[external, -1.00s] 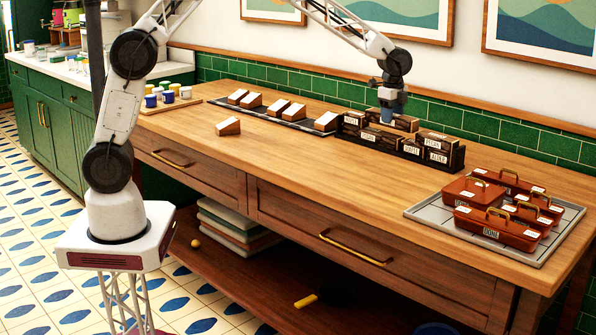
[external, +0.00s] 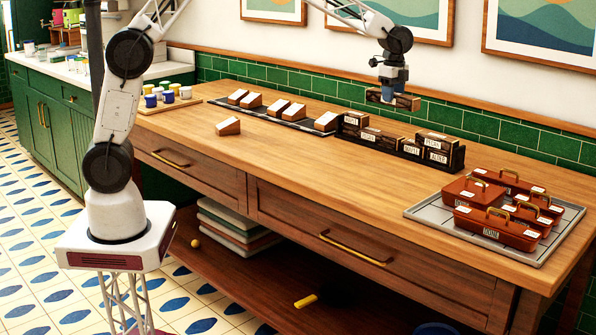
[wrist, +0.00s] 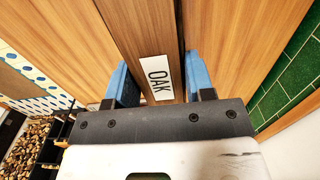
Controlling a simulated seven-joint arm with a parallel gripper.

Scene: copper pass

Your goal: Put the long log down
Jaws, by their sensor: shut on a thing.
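My gripper (external: 392,90) is shut on a dark brown wooden log (external: 405,102), held in the air above the back of the table. In the wrist view, the log (wrist: 143,30) lies between the two blue fingers and carries a white label reading OAK. It extends forward from the fingers. Below it, a dark rack (external: 457,158) holds several shorter-looking labelled logs; PECAN (external: 434,137), MAPLE and ALDER can be read. The held log is clear of the rack and the table.
The wooden table (external: 300,170) has wide free room in front of the rack. A grey tray (external: 420,208) with several brown lidded boxes stands right. A dark strip with several wedge blocks lies left; one loose block (external: 228,126) sits before it. The tiled wall is close behind.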

